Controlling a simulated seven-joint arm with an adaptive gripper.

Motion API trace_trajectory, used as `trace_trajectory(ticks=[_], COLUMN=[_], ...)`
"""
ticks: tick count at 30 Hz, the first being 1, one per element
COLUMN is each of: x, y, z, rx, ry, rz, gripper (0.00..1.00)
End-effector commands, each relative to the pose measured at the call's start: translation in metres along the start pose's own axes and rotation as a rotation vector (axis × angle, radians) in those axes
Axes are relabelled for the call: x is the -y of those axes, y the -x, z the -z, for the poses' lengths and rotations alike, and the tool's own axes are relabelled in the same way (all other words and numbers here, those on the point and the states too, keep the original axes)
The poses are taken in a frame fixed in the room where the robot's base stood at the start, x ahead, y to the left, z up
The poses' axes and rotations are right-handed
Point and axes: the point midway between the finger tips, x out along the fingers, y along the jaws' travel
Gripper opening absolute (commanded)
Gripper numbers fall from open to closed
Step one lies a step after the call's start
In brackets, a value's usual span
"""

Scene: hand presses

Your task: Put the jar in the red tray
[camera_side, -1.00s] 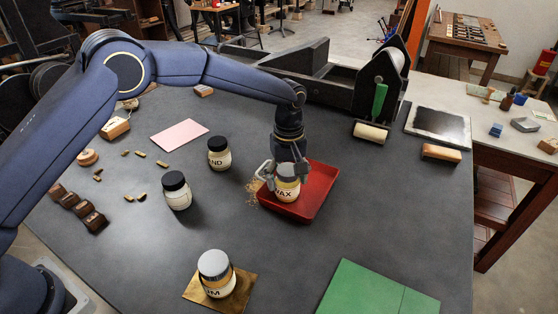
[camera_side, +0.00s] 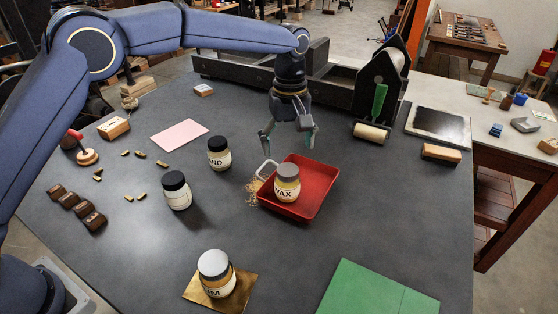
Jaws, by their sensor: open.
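A jar with a grey lid and a WAX label (camera_side: 287,184) stands upright in the red tray (camera_side: 318,185), toward its left side. Other jars stand upright on the table: a black-lidded jar marked ND (camera_side: 219,154), a black-lidded jar with a white label (camera_side: 176,191), and a grey-lidded jar (camera_side: 216,273) on a brass-coloured plate (camera_side: 247,291).
A hand press with a roller (camera_side: 370,132) stands behind and right of the tray. A pink sheet (camera_side: 179,134), small type pieces (camera_side: 140,154) and wooden blocks (camera_side: 77,207) lie at the left. A green mat (camera_side: 375,292) lies front right. The table's front middle is clear.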

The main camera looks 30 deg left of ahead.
Motion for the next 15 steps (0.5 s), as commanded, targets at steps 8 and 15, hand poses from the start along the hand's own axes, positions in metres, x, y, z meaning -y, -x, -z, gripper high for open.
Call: trace_trajectory(ticks=[8, 15], x=[0.012, 0.111], y=[0.039, 0.121], z=[0.005, 0.015], rx=[-0.008, -0.091], ry=[-0.024, -0.229], rz=[-0.019, -0.13], gripper=[0.88, 0.88])
